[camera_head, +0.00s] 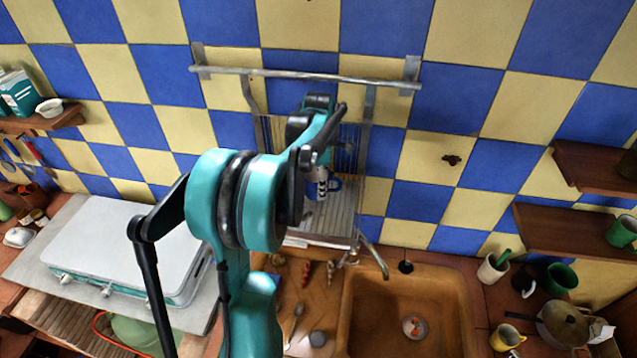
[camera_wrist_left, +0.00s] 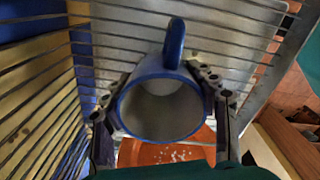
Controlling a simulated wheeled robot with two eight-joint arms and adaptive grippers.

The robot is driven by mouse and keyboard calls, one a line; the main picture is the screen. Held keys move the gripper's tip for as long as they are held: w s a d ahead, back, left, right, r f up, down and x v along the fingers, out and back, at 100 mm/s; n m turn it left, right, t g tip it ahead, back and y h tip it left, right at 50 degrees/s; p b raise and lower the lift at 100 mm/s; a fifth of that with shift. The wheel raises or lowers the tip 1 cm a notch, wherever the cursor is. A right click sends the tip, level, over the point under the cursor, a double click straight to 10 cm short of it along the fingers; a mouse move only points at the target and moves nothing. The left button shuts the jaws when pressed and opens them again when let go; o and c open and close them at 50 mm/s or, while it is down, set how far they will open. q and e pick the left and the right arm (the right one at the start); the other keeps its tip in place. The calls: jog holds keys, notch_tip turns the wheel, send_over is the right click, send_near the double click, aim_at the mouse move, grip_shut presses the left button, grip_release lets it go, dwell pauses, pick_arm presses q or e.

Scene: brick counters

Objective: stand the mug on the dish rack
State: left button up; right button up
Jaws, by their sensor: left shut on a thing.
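A blue and white mug (camera_head: 335,185) is in front of the metal dish rack (camera_head: 336,222) on the tiled wall, partly hidden by my left arm. My left gripper (camera_head: 320,180) is at the mug. In the left wrist view, its two fingers (camera_wrist_left: 161,84) are shut on opposite sides of the mug (camera_wrist_left: 160,103). The mug's open mouth faces that camera and its blue handle points to the picture's top. Rack bars (camera_wrist_left: 245,45) show behind and beside it. I cannot tell whether the mug touches the rack. My right gripper is not in view.
A rail (camera_head: 300,74) crosses above the rack. A faucet (camera_head: 374,258) and brown sink (camera_head: 400,310) are below it. A white stove (camera_head: 130,245) is at left. Wooden shelves (camera_head: 560,228), mugs and a pan (camera_head: 563,322) are at right. An orange round thing (camera_wrist_left: 165,152) lies below the mug.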

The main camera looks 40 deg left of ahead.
pick_arm(q)
jog(key=o, duration=1.2)
jog(key=shift+f, duration=0.1)
jog(key=shift+o, duration=0.6)
jog(key=shift+w+a, duration=0.1)
jog(key=shift+r+p, duration=0.3)
jog(key=shift+r, duration=0.05)
notch_tip(320, 180, up, 12)
jog(key=s+d+f+m+t, duration=0.1)
jog(key=s+d+m+t, duration=0.15)
jog(key=d+m, duration=0.5)
jog(key=s+d+f+m+t, duration=0.15)
jog(key=s+d+m, duration=0.25)
jog(key=d+m, duration=0.4)
jog(key=s+d+f+m+t, duration=0.3)
jog(key=s+d+f+m, duration=0.4)
jog(key=m, duration=0.5)
jog(key=s+d, duration=0.1)
jog(key=d, duration=0.1)
jog(key=shift+d+f+m, duration=0.35)
jog(key=shift+f, duration=0.05)
